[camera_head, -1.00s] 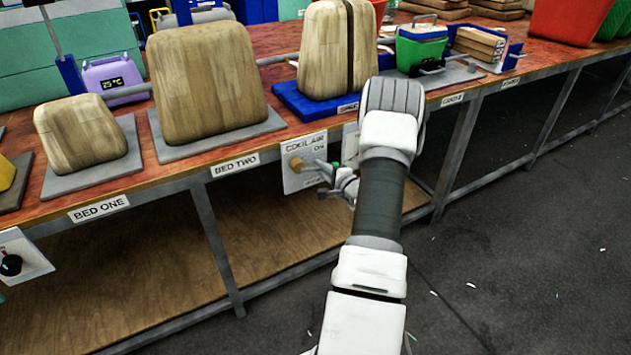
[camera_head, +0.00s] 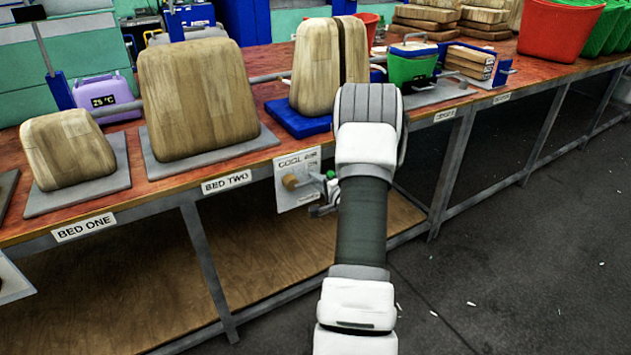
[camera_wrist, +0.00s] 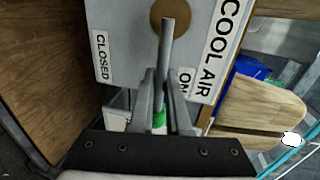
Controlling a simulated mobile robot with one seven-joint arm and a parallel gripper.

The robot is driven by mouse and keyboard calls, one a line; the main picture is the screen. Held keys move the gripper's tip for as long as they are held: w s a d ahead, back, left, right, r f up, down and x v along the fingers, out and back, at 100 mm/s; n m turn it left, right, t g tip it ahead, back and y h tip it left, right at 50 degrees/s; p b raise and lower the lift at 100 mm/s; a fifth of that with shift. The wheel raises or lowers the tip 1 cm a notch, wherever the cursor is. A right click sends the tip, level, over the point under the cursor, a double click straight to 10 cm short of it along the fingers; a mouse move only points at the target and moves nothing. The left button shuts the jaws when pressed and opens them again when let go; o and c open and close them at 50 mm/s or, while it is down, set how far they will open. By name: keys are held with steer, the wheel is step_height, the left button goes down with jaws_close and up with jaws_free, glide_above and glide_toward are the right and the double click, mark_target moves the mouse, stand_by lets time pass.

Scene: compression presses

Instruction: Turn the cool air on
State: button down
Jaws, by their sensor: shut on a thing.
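The cool air panel (camera_head: 297,196) is a pale plate hanging under the table's front edge. It has a round tan hub (camera_head: 290,182) with a grey lever (camera_head: 312,179) that sticks out to the right and ends in a green tip. In the wrist view the lever (camera_wrist: 167,45) runs from the hub (camera_wrist: 170,12) down between my fingers. The ON label (camera_wrist: 184,82) is close beside it; the CLOSED label (camera_wrist: 101,55) is farther off. My gripper (camera_wrist: 161,78) is shut on the lever near its green tip (camera_wrist: 159,118). My arm partly hides the gripper in the head view.
The wooden-top table carries a bed one press (camera_head: 68,150), a bed two press (camera_head: 197,95) and a wooden block pair on a blue base (camera_head: 298,122). A purple unit (camera_head: 108,97) reads 25 °C. A table leg (camera_head: 210,270) stands left of the panel. The right floor is open.

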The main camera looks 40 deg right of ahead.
steer(key=c, duration=0.9)
jaws_free()
steer(key=shift+r, duration=0.1)
steer(key=shift+s, duration=0.15)
steer(key=p+v, duration=0.3)
steer(key=v, duration=1.4)
steer(key=shift+s, duration=0.15)
steer(key=shift+a+r, duration=0.1)
